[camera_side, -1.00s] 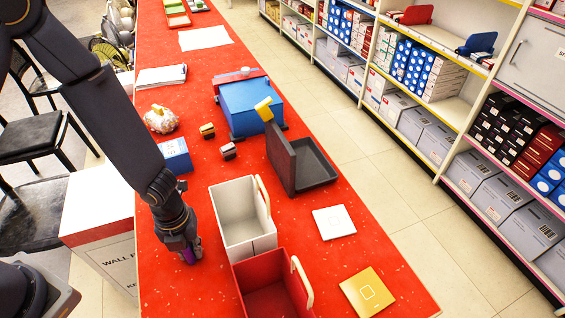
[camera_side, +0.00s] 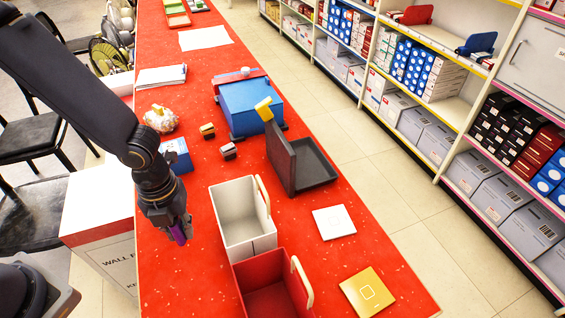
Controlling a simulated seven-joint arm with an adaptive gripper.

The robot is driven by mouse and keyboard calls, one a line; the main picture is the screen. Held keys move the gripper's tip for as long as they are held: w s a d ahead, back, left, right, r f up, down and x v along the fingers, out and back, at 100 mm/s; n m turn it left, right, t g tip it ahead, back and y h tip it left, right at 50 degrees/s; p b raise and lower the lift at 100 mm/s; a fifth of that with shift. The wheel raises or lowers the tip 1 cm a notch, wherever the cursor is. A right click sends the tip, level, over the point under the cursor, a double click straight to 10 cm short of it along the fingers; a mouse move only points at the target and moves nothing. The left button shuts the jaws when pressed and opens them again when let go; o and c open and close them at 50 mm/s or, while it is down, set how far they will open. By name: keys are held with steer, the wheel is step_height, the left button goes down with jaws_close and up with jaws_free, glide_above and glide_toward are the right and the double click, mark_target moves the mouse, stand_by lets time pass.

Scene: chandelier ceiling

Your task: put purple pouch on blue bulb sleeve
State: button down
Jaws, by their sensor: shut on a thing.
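My gripper (camera_side: 180,228) is shut on the purple pouch (camera_side: 178,235), which shows as a small purple patch at the fingertips. It is held above the red counter, just left of the white bin. Most of the pouch is hidden by the fingers. The blue bulb sleeve looks to be the small blue and white box (camera_side: 177,156) on the counter, behind my gripper and partly covered by my arm.
A white bin (camera_side: 236,222) and a red bin (camera_side: 268,292) stand right of my gripper. A dark open case (camera_side: 312,165), a blue box (camera_side: 252,108) and two small blocks (camera_side: 228,151) (camera_side: 207,131) stand farther back. The counter (camera_side: 190,285) in front is bare.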

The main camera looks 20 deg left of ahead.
steer(key=shift+r, duration=0.5)
steer(key=shift+s+a+r+m, duration=0.15)
steer(key=shift+a+r+m, duration=0.05)
steer(key=shift+m, duration=0.3)
steer(key=shift+a+r+m, duration=0.1)
steer(key=shift+r+m, duration=0.2)
steer(key=shift+m, duration=0.1)
steer(key=w+a+r+n, duration=0.2)
steer(key=w+a+r, duration=0.25)
steer(key=a, duration=0.45)
steer(key=w+a+r+n, duration=0.2)
steer(key=w+a+r, duration=0.3)
steer(key=a, duration=0.4)
glide_above(169, 149)
steer(key=f, duration=0.5)
steer(key=s+f, duration=0.1)
steer(key=f, duration=0.2)
steer(key=shift+d, duration=0.1)
steer(key=shift+w+f, duration=0.4)
steer(key=shift+f, duration=0.1)
steer(key=shift+w+f, duration=0.15)
steer(key=shift+f, duration=1.55)
